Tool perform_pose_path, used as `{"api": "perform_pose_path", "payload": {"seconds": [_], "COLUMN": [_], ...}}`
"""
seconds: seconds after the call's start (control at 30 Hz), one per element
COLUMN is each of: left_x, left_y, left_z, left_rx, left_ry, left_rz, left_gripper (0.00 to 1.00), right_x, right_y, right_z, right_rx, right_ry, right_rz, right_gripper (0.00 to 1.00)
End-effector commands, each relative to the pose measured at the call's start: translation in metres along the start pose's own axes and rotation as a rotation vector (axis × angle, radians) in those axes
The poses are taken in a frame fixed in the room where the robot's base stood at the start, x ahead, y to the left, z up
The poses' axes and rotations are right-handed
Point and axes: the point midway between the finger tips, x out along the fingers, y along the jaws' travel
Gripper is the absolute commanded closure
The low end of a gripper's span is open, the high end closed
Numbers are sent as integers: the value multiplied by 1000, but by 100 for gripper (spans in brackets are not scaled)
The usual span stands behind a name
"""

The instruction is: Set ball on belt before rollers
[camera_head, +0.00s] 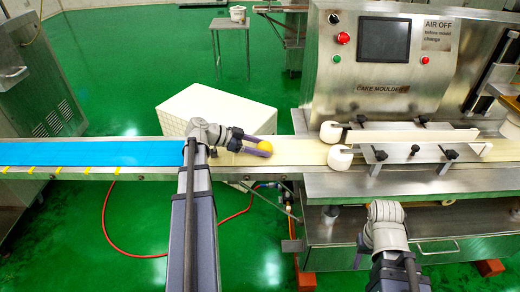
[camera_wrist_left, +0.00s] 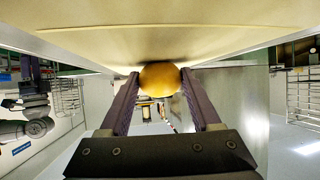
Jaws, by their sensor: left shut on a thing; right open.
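A yellow ball (camera_head: 267,146) is between the fingertips of my left gripper (camera_head: 262,149) over the cream-coloured belt (camera_head: 295,151). The left wrist view shows the ball (camera_wrist_left: 160,79) gripped by both dark fingers (camera_wrist_left: 160,82), with the belt surface (camera_wrist_left: 160,30) close by it. I cannot tell whether the ball touches the belt. Two white rollers (camera_head: 340,157) (camera_head: 331,131) stand further right on the belt, apart from the ball. My right arm's wrist shows low at the machine's front edge in the head view, but its fingers are hidden.
A blue belt section (camera_head: 90,153) lies to the left. The steel moulder machine (camera_head: 375,60) with a screen stands behind the rollers. Metal guide plates (camera_head: 405,152) with black knobs sit right of them. The belt between ball and rollers is clear. A white box (camera_head: 215,110) stands behind.

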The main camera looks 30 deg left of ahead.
Motion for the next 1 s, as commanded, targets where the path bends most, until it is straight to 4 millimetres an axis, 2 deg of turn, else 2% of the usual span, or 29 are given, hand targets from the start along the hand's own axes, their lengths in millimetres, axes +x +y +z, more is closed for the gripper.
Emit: {"api": "perform_pose_path", "payload": {"seconds": [0.1,0.13,0.4,0.73,0.87,1.0], "left_x": [2,2,1,-4,-26,-56], "left_y": [0,0,0,0,-1,-1], "left_z": [3,3,2,-2,-4,-5], "left_rx": [0,0,0,-1,-3,-2], "left_ry": [0,0,0,0,0,0], "left_rz": [0,0,0,-1,-4,-3], "left_gripper": [94,35,6,6,6,6], "right_x": [3,3,2,-4,-16,-31], "right_y": [0,0,0,0,2,3], "right_z": [0,0,0,0,1,2], "right_rx": [0,0,0,0,0,0], "right_ry": [0,0,0,0,0,0], "right_rz": [0,0,0,0,0,0], "right_gripper": [50,50,50,50,50,50]}}
